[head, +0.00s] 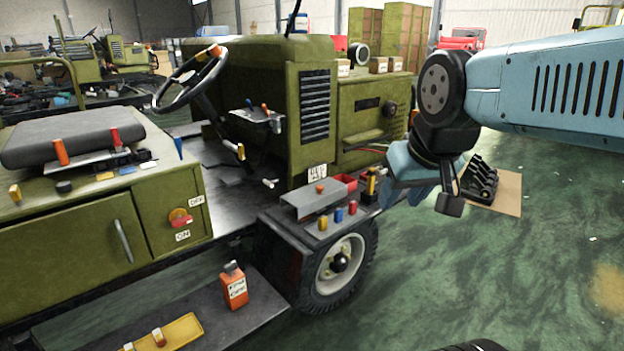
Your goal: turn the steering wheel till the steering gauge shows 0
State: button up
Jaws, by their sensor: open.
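The steering wheel (190,79) is a dark ring on a tilted column in the green vehicle, at the upper left of the head view. I cannot pick out the steering gauge or read any value. My gripper (428,196) is right of the vehicle's front wheel, well to the right of the steering wheel and apart from it. It points down, is open, and seems to hold nothing. Its fingers are partly hidden by the wrist.
A grey seat (70,142) is at left. A side shelf (290,222) carries small coloured items. An orange bottle (233,287) stands on the lower step. The green floor at right is mostly clear.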

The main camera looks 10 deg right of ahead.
aim_at(193, 84)
jog(key=z, duration=0.1)
jog(key=i, duration=1)
jog(key=u, duration=0.1)
